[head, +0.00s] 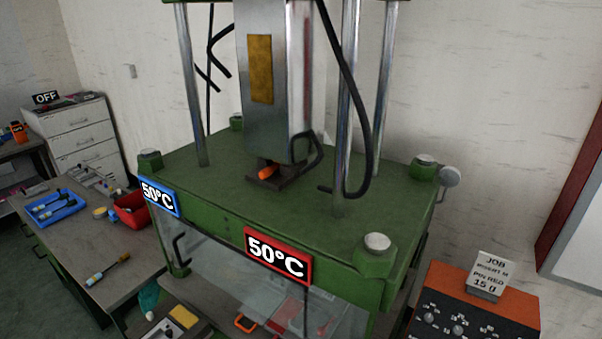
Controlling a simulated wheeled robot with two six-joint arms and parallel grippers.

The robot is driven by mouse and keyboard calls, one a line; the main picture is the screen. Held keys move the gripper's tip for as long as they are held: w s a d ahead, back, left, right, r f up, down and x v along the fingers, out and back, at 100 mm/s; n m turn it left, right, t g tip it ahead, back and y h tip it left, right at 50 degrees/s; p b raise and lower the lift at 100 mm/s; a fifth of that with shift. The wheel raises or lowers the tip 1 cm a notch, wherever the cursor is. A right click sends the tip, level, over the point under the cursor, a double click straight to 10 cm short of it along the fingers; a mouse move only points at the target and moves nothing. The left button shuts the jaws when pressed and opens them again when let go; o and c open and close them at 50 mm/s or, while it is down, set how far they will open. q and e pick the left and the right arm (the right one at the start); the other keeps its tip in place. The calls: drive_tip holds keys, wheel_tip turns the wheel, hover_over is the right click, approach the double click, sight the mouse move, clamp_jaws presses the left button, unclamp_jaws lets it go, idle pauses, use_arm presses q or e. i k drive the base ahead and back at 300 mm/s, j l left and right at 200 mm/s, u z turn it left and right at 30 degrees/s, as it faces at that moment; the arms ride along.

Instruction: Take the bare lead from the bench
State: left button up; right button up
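A grey-topped bench (70,232) stands at the left, beside the green press. A slim piece with a dark shaft and a pale and yellow end (107,269) lies alone near the bench's front edge. Several slim dark and pale pieces lie in a blue tray (37,212) further back on the bench. I cannot tell which of these, if any, is the bare lead; they are too small to make out. Neither of my grippers is in view.
The large green press (225,180) with metal columns fills the middle; its signs (277,256) read 50°C. A red bin (130,208) sits at the bench's back right. An orange control box (470,305) with a job card stands at lower right. The bench's front is mostly clear.

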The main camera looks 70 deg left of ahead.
sight(98, 276)
drive_tip(key=k+j, duration=0.3)
drive_tip(key=k, duration=0.15)
drive_tip(key=k+j, duration=0.35)
drive_tip(key=k+u, duration=0.1)
drive_tip(key=u, duration=2.55)
